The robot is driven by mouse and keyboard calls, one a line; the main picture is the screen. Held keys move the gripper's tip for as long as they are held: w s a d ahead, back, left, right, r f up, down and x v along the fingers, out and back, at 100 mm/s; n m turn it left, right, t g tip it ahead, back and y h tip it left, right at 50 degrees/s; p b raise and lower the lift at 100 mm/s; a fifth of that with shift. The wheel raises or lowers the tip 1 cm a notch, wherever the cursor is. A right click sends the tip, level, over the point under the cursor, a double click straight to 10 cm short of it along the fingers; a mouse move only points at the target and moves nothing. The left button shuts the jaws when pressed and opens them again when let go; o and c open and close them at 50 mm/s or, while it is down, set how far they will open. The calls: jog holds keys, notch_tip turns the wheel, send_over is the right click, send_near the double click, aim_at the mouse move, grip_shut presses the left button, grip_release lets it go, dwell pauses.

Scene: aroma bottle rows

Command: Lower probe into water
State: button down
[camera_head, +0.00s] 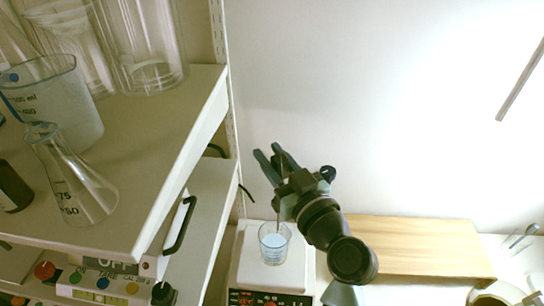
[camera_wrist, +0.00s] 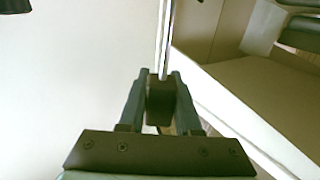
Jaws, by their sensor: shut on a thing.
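A small glass beaker of pale bluish water (camera_head: 273,247) stands on a white hotplate (camera_head: 248,258) with a lit front display. My gripper (camera_head: 268,163) is above the beaker. In the wrist view my gripper (camera_wrist: 160,78) is shut on the dark handle of the probe (camera_wrist: 158,103), and a thin metal rod extends from that handle. In the head view the thin rod hangs down toward the beaker. I cannot tell whether its tip is in the water or just above it.
A shelf (camera_head: 200,100) at left holds a large beaker (camera_head: 70,105), a conical flask (camera_head: 75,180) and tall glassware. A drawer or cabinet with a black handle (camera_head: 180,224) is beside the hotplate. A wooden board (camera_head: 420,243) lies at right.

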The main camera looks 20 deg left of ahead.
notch_tip(320, 180, down, 8)
jog(key=b, duration=0.7)
jog(key=shift+r+b, duration=0.15)
jog(key=shift+b, duration=0.25)
jog(key=c, duration=0.6)
grip_release()
jog(key=b+v, duration=0.3)
jog(key=v, duration=1)
jog(key=shift+r, duration=0.1)
